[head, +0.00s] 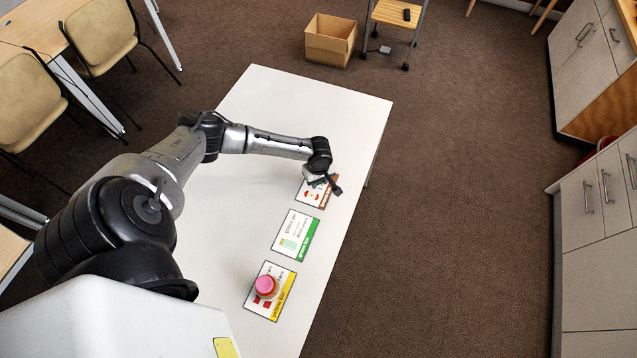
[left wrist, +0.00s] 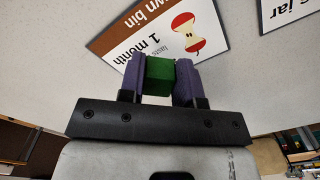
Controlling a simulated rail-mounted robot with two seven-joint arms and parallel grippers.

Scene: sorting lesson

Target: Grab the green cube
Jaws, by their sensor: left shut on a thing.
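The green cube (left wrist: 160,76) shows in the left wrist view between the two purple-padded fingers of my left gripper (left wrist: 160,84). The fingers are shut on it, touching its two sides. In the head view my left gripper (head: 331,185) is over the brown-edged card at the far end of the row; the cube cannot be made out there. The brown bin card (left wrist: 160,32), with an apple core picture, lies behind the cube in the wrist view. I cannot tell how high the cube is above the table. My right gripper is not in view.
On the white table (head: 340,105) lie a green-edged card (head: 296,234) and a yellow-edged card (head: 280,303). A pink round object (head: 266,286) stands on the yellow-edged card. The table's far part is clear. A cardboard box (head: 331,42) stands on the floor beyond.

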